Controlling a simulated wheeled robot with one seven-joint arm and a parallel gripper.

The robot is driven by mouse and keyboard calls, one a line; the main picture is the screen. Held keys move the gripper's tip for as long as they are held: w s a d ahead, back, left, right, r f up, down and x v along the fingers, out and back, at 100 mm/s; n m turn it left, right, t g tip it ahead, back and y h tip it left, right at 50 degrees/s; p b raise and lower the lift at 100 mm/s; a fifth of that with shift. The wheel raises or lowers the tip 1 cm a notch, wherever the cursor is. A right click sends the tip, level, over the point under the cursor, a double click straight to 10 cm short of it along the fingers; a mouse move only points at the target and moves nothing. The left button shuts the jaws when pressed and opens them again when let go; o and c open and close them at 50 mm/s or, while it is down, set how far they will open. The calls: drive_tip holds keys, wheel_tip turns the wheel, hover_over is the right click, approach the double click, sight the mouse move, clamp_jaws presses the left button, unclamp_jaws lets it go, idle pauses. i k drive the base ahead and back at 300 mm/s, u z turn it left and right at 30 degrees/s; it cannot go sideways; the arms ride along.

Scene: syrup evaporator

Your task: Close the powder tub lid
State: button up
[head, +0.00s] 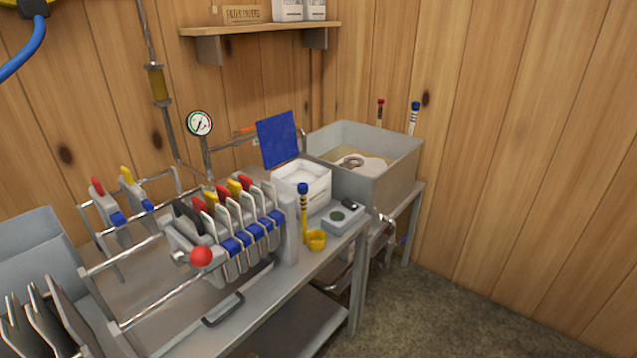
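The powder tub (302,194) is a white box on the bench, left of the grey basin. White powder (300,176) shows inside it. Its blue lid (277,139) is open, standing up and leaning slightly back at the tub's rear left side. My gripper does not show in this view.
The grey bench (268,305) carries a rack of plates with coloured clips (238,222) and a red knob (201,257) left of the tub. A yellow cup (316,240), a blue-capped stick (303,215) and a small grey device (341,217) stand in front. A grey basin (398,172) is behind right.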

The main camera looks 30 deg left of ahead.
sight(277, 134)
drive_tip(key=u, duration=0.35)
drive_tip(key=i, duration=1.05)
drive_tip(key=u, duration=1)
drive_tip(key=i, duration=0.65)
drive_tip(key=u, duration=0.4)
